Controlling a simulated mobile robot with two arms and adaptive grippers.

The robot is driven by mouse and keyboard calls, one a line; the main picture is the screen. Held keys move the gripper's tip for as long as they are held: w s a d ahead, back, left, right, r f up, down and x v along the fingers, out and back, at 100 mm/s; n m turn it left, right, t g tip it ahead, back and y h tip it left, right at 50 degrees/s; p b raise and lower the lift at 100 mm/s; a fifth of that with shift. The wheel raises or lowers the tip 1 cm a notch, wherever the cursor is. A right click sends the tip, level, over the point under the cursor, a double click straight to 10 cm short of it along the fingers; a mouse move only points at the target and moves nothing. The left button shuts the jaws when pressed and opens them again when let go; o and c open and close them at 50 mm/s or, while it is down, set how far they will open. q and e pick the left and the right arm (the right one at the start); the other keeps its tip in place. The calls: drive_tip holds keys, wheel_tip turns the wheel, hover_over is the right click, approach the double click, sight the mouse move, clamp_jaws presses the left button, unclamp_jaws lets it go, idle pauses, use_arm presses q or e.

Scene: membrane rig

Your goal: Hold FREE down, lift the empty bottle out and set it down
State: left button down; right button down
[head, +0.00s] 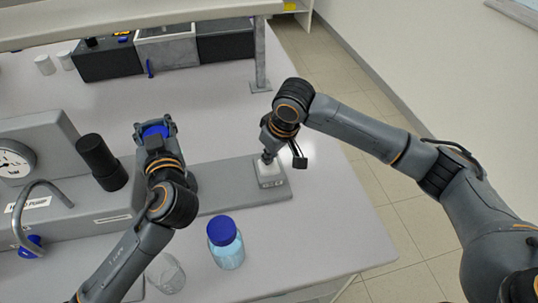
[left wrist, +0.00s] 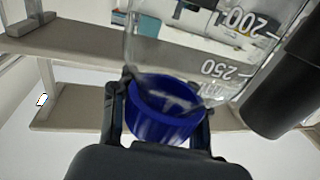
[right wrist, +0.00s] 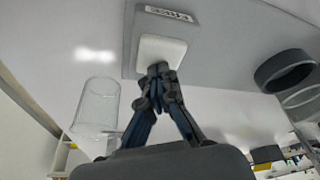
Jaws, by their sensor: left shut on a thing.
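My left gripper (left wrist: 160,105) is shut on the blue cap (left wrist: 165,110) of a clear bottle (left wrist: 190,50). The bottle has white marks reading 200 and 250, and I see no liquid in the part in view. In the head view the left gripper (head: 155,129) is over the grey rig, and the bottle's body is hidden behind my arm. My right gripper (right wrist: 158,70) has its fingertips together on the white square button (right wrist: 160,52) on the rig's plate; its label (right wrist: 170,13) appears to read FREE. The button also shows in the head view (head: 270,177).
A dark ring (right wrist: 285,70) is on the rig, with clear glass beside it; I cannot tell whether the bottle is clear of it. A blue-capped bottle of pale liquid (head: 227,250) and a glass beaker (head: 165,274) stand in front. Grey bins (head: 167,50) stand behind.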

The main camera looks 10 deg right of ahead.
drive_tip(key=shift+s+f, duration=0.2)
drive_tip(key=shift+f, duration=0.15)
drive_tip(key=shift+w+r, duration=0.15)
drive_tip(key=shift+r, duration=3.6)
drive_tip(key=shift+w, duration=0.1)
